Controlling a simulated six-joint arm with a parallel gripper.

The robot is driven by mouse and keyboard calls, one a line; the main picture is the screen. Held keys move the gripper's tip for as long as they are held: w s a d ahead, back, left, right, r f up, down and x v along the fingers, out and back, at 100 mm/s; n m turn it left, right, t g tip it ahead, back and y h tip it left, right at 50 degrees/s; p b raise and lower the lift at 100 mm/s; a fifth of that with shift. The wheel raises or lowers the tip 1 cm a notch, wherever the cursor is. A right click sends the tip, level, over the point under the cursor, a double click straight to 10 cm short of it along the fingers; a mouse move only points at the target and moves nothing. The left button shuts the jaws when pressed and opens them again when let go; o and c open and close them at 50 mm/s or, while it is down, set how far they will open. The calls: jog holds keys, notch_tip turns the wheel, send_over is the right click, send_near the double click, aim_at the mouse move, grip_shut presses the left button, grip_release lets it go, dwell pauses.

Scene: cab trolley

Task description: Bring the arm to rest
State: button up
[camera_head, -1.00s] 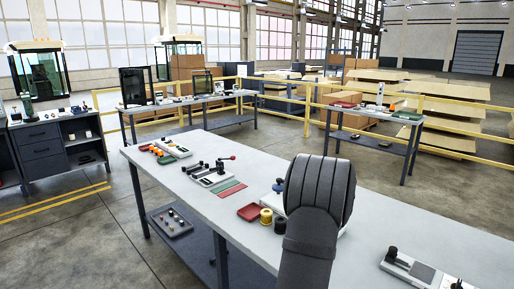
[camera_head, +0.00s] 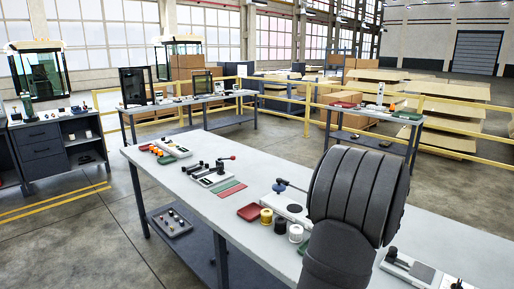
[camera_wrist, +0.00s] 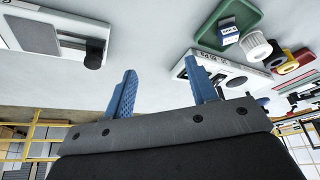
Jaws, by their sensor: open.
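My gripper (camera_wrist: 163,88) shows in the wrist view as two blue fingers, set well apart with nothing between them. They point over the pale tabletop. In the head view my dark, ribbed arm stands over the front right of the long workbench (camera_head: 225,205), and my fingers are hidden there. A white device with a blue knob (camera_head: 280,187) stands just left of my arm. It also shows in the wrist view, behind my right finger, with its white body (camera_wrist: 240,76) partly covered.
Yellow, black and white spools (camera_head: 296,233) stand beside a red tray (camera_head: 250,212). A green tray (camera_wrist: 208,35) holds a small blue-and-white box (camera_wrist: 228,31). Another device (camera_head: 410,268) with a black knob stands right of my arm. Bare tabletop lies between the devices.

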jog(key=s+d+r+m+g+h, duration=0.1)
jog(key=s+d+m, duration=0.3)
jog(key=s+d, duration=0.6)
jog(key=s+d+m+h, duration=0.2)
jog(key=s+d+m, duration=0.3)
jog(key=d, duration=0.9)
jog(key=w+a+f+n, duration=0.1)
jog(key=w+f, duration=0.3)
jog(key=w, duration=0.2)
jog(key=shift+w+a, duration=0.25)
jog(key=shift+a, duration=0.15)
